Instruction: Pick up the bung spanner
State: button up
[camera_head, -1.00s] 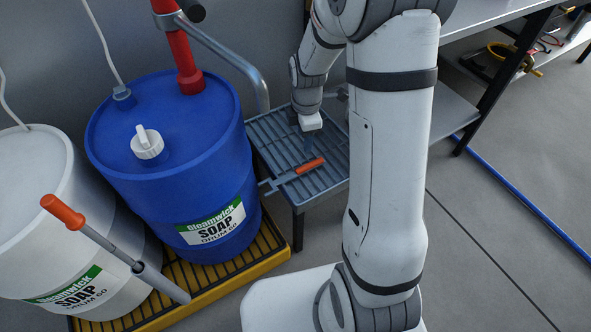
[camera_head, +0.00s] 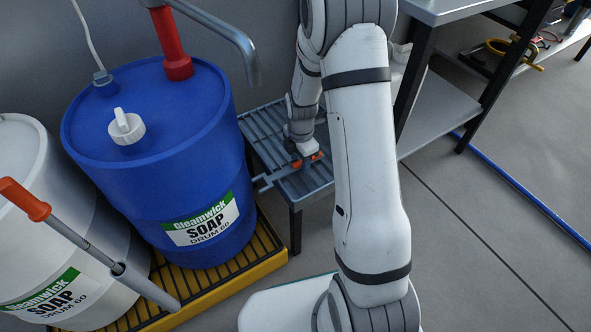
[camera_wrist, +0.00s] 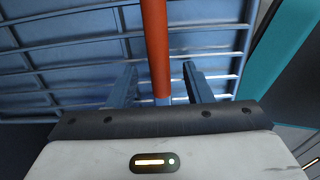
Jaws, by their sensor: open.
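The bung spanner (camera_head: 265,181) lies on the slatted grey stand (camera_head: 262,122) beside the blue drum. Its grey head sticks out past the stand's left edge, and part of its orange handle shows beside my gripper (camera_head: 303,162). In the wrist view the orange handle (camera_wrist: 155,45) runs down between the two open fingers of my gripper (camera_wrist: 160,82). A short piece of grey shaft shows below the handle, near the palm. Gaps show on both sides between spanner and fingers. My wrist hides the middle of the spanner in the head view.
The blue soap drum (camera_head: 150,150) stands left of the stand on a yellow spill pallet (camera_head: 225,285). A white drum (camera_head: 25,240) and an orange-handled lever (camera_head: 75,240) are further left. A steel workbench (camera_head: 440,12) stands at the right. Open floor lies in front.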

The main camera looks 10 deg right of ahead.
grip_shut()
dwell(0.5)
jog(key=shift+r, duration=0.1)
